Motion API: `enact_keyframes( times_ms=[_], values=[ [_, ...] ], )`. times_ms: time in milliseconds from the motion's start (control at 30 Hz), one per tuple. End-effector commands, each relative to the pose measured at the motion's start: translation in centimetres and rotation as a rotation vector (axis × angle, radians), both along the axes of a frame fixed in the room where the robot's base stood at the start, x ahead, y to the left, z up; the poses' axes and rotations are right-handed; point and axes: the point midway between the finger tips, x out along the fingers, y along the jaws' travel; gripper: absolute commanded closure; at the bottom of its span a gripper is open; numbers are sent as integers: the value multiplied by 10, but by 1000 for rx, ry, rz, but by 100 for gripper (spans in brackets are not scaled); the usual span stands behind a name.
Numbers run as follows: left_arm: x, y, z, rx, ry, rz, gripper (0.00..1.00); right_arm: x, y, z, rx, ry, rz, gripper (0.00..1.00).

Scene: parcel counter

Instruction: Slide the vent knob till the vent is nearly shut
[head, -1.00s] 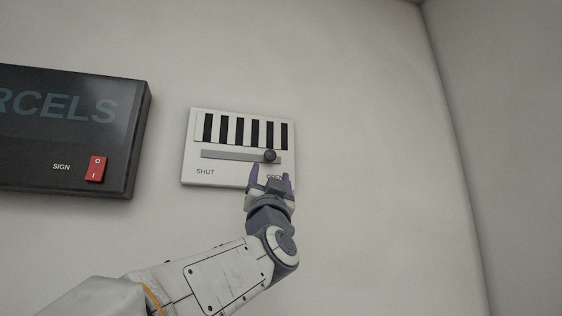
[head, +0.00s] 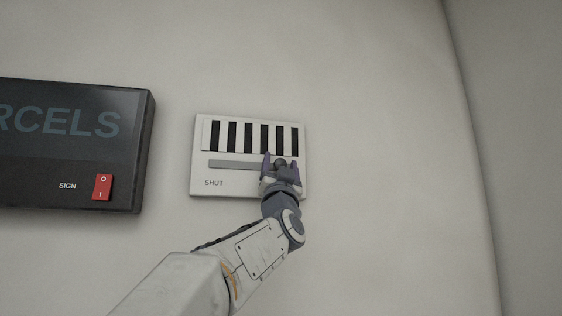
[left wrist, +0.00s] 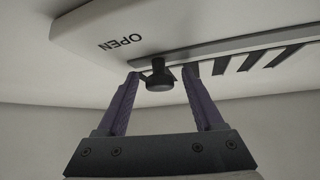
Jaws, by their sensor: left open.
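The white vent panel (head: 200,155) is on the wall, with dark open slots (head: 248,137) along its top and a grey slider track (head: 232,164) below them. The dark round vent knob (head: 280,163) is at the right part of the track, on the OPEN side. It also shows in the left wrist view as a dark knob (left wrist: 160,80). My left gripper (head: 281,162) is open, with its purple fingers on either side of the knob. In the left wrist view the knob lies between the fingertips, and whether they touch it is unclear. My right gripper is not in view.
A dark PARCELS sign box (head: 70,145) with a red rocker switch (head: 103,187) is on the wall to the left of the panel. The wall to the right of the panel is bare up to the corner.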

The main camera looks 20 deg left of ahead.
Motion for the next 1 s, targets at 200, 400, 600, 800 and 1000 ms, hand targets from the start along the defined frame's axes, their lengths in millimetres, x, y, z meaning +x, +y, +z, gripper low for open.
enact_keyframes(
  times_ms=[200,400,600,800,1000],
  values=[
    [0,0,0,0,0,0,70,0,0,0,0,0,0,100],
    [0,0,0,0,0,0,100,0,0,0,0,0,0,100],
    [0,0,0,0,0,0,100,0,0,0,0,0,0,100],
    [0,0,0,0,0,0,100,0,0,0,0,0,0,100],
    [0,0,0,0,0,0,100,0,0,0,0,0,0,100]
  ],
)
